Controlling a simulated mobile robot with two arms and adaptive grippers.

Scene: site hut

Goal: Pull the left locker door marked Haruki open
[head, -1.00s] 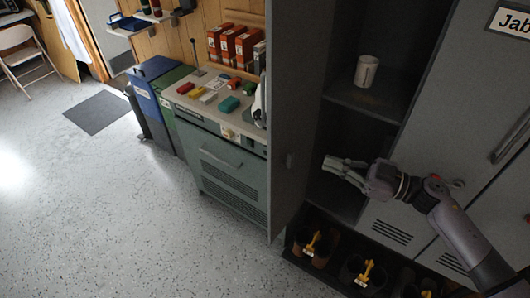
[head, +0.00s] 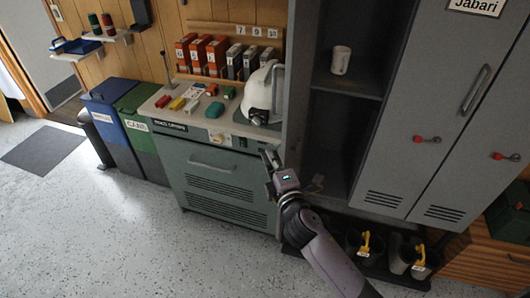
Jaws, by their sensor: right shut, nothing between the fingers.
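The left locker stands open, and its shelf (head: 355,86) and dark inside show. Its grey door (head: 298,70) is swung out to the left and shows as a narrow, nearly edge-on strip. No Haruki label is readable. A white mug (head: 340,60) stands on the upper shelf. My right gripper (head: 268,157) is shut and empty, by the lower part of the door and in front of the cabinet; I cannot tell whether it touches the door. My left gripper is not in view.
A closed locker door marked Jabari (head: 400,150) is to the right. A grey-green cabinet (head: 215,185) with a white helmet (head: 262,90) on top stands left of the open door. Boots (head: 400,256) sit below the lockers.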

